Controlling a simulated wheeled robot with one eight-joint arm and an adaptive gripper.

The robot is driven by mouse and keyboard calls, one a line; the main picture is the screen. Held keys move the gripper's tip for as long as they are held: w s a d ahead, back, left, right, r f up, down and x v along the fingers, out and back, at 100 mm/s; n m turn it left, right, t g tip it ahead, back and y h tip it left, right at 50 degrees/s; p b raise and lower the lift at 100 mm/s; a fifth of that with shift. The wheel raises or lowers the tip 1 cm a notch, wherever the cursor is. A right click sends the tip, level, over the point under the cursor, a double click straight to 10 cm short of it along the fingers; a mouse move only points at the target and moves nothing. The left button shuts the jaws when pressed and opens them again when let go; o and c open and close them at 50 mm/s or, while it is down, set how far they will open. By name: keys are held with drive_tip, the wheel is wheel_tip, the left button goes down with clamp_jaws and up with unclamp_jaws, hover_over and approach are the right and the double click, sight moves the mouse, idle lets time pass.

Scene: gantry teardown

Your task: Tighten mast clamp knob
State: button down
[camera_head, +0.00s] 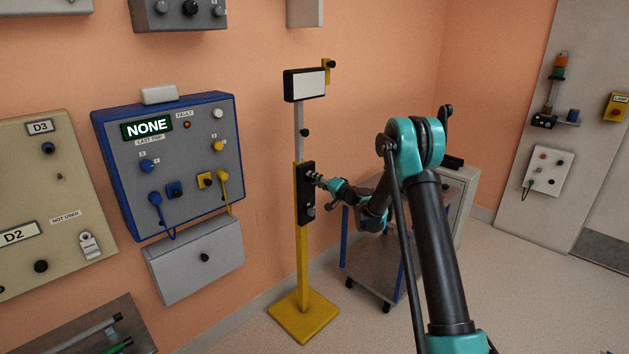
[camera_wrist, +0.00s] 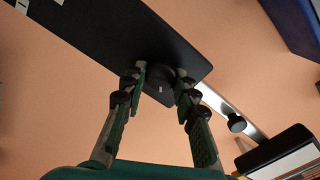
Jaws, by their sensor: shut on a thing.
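A yellow mast post (camera_head: 303,262) stands on a yellow foot, with a grey upper mast (camera_head: 299,132) rising from it. A black plate (camera_head: 305,204) is fixed on the post and fills the upper part of the wrist view (camera_wrist: 110,40). My gripper (camera_head: 315,179) is at the plate's upper part. In the wrist view its fingers (camera_wrist: 160,85) are closed around a dark round knob (camera_wrist: 160,87) with a pale mark, partly hidden by them. Another black knob (camera_head: 305,132) sits higher on the grey mast, also in the wrist view (camera_wrist: 236,122). No label shows which is the clamp knob.
A white-faced box (camera_head: 305,84) tops the mast. A blue-framed panel (camera_head: 175,160) with plugs and a grey box (camera_head: 198,262) are on the wall to the left. A cart (camera_head: 372,265) stands close on the right, behind my arm. Open floor lies at the right.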

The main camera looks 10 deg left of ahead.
drive_tip(key=shift+f+m, duration=0.15)
drive_tip(key=shift+m, duration=3.75)
drive_tip(key=c, duration=1.2)
unclamp_jaws()
drive_tip(key=shift+o, duration=0.2)
drive_tip(key=shift+d, duration=0.1)
drive_tip(key=v, duration=1.2)
